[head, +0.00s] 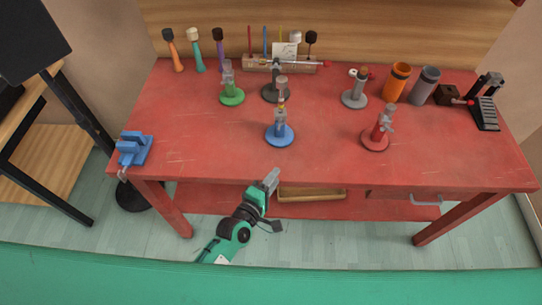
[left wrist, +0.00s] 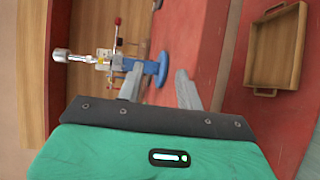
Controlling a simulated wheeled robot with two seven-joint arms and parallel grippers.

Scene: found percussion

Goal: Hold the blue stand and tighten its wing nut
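My left gripper (head: 272,178) is at the table's front edge, below and in front of the stand. Its two grey fingers (left wrist: 160,72) are apart with nothing gripped between them. My right gripper is out of view.
Green (head: 232,97), dark (head: 273,94), grey (head: 354,100) and red (head: 375,140) stands share the table (head: 200,130). A blue vise (head: 134,149) is at the left corner. A wooden tray (head: 312,195) lies below the front edge. The tabletop around the blue stand is clear.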

